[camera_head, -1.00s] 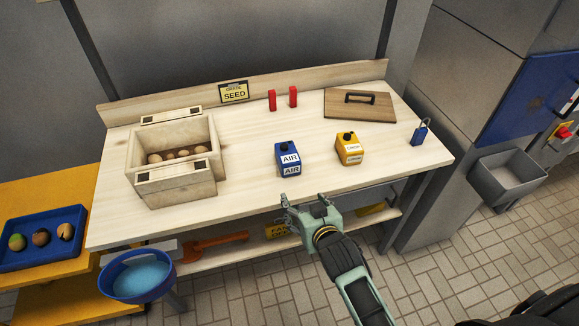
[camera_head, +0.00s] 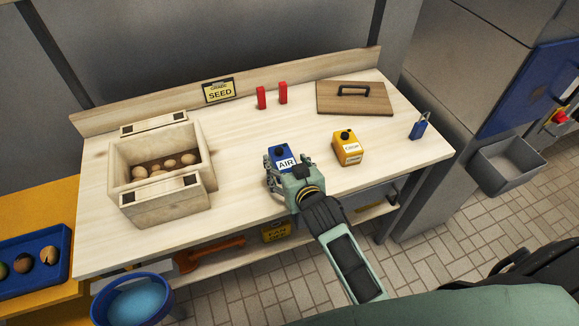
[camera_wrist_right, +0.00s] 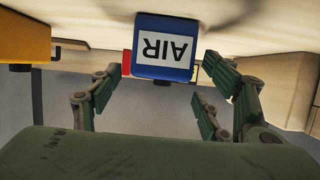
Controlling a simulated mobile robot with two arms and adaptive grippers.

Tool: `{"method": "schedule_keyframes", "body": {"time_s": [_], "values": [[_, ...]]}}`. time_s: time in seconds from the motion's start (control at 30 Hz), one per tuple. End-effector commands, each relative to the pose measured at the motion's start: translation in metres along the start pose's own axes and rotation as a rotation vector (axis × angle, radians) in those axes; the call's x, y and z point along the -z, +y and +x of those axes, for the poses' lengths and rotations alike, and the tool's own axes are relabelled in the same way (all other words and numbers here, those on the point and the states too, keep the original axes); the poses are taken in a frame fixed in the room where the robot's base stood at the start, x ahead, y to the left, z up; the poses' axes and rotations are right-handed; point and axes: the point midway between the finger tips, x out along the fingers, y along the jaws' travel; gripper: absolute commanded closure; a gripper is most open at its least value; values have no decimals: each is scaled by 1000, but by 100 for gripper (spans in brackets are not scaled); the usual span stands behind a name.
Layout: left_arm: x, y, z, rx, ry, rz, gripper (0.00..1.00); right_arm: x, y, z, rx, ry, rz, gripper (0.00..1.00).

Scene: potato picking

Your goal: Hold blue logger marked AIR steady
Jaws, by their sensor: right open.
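The blue logger (camera_head: 282,156) marked AIR stands on the wooden table (camera_head: 240,150), its label facing my side. My right gripper (camera_head: 283,172) is at its near side, covering the logger's lower part in the head view. In the right wrist view the logger (camera_wrist_right: 164,48) appears upside down, beyond and between the fingers of the right gripper (camera_wrist_right: 164,95). The fingers are open and spread to either side. I cannot tell whether they touch it. My left gripper is not in view.
A yellow logger (camera_head: 348,148) stands to the right of the blue one. A wooden crate (camera_head: 207,170) with potatoes is on the left.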

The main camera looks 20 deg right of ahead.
Motion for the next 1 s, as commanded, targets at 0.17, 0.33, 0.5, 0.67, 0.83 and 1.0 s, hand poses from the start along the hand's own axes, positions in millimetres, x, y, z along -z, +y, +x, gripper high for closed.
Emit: {"method": "schedule_keyframes", "body": {"time_s": [0.17, 0.33, 0.5, 0.67, 0.83, 1.0], "values": [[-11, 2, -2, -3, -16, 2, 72, 1, 0, 26, 0, 0, 1, 30], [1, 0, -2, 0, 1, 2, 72, 1, 0, 40, 0, 1, 1, 30], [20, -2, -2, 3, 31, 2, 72, 0, 0, 44, 0, 0, 1, 30], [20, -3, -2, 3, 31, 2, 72, 0, 0, 44, 0, 0, 1, 30], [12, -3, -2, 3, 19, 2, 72, 0, 0, 43, 0, 0, 1, 43], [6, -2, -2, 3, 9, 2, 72, 0, 0, 43, 0, 0, 1, 58]]}}
